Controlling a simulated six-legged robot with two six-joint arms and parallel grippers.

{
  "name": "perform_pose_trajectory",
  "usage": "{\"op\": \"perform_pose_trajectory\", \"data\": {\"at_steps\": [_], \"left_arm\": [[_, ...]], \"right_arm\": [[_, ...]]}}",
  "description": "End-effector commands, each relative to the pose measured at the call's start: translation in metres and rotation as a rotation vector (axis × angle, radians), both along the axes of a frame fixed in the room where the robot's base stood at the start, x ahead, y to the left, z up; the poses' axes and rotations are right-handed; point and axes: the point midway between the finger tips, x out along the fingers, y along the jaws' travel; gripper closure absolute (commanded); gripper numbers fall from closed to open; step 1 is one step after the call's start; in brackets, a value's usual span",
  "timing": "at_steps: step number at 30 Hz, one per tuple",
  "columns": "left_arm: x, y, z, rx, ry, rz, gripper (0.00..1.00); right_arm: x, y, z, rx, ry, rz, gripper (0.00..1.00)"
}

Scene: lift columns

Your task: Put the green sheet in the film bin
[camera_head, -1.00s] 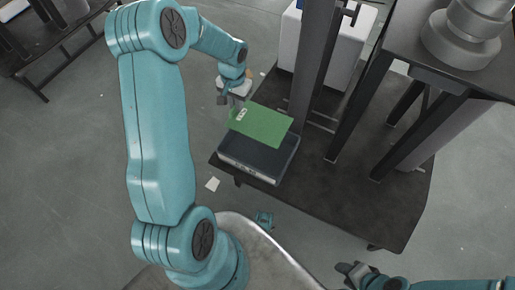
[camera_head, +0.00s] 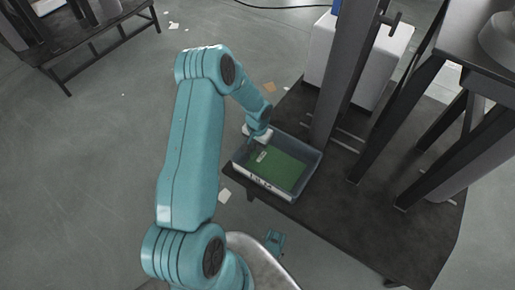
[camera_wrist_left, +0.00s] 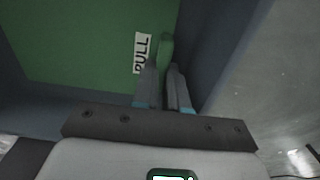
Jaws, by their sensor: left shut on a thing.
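The green sheet (camera_head: 276,170) lies inside the walls of the dark grey film bin (camera_head: 312,160), with its white label toward my gripper. My left gripper (camera_head: 254,145) is at the bin's left end, pointing down into it. In the left wrist view, the gripper (camera_wrist_left: 165,88) is shut on a green tab of the sheet (camera_wrist_left: 70,45), beside the white "PULL" label. The bin's wall (camera_wrist_left: 215,50) rises just to the right of the fingers. Whether the sheet rests on the bin floor cannot be told.
The bin stands at the front left of a dark platform (camera_head: 400,230). Dark upright posts (camera_head: 350,75) and a white box (camera_head: 362,60) stand behind it. A paper scrap (camera_head: 225,196) lies on the floor in front. The floor at left is open.

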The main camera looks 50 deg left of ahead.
Motion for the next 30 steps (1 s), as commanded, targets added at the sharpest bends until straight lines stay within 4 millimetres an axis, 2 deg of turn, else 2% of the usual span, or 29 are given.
{"op": "perform_pose_trajectory", "data": {"at_steps": [11,12,13,14,23,26,30], "left_arm": [[0.000,0.000,-0.005,0.000,-0.001,0.001,1.00],[0.000,0.000,-0.003,0.000,-0.001,0.001,0.74],[0.000,0.000,-0.003,0.000,-0.001,0.001,0.65],[0.000,0.000,-0.003,0.000,-0.001,0.000,0.62],[0.000,0.000,0.000,0.000,-0.001,0.001,0.62],[0.001,0.001,0.011,0.002,-0.003,0.000,0.62],[0.001,0.001,0.044,0.002,-0.004,0.001,0.62]], "right_arm": [[0.002,-0.001,-0.005,-0.002,-0.007,-0.001,0.57],[0.002,-0.001,-0.003,-0.002,-0.007,-0.001,0.57],[0.002,-0.001,-0.003,-0.002,-0.007,-0.001,0.57],[0.002,-0.001,-0.003,-0.002,-0.007,-0.001,0.57],[0.001,0.000,0.000,-0.001,-0.005,-0.001,0.57],[-0.001,0.000,0.007,0.000,0.002,0.002,0.57],[-0.003,0.003,0.021,0.002,0.005,0.011,0.57]]}}
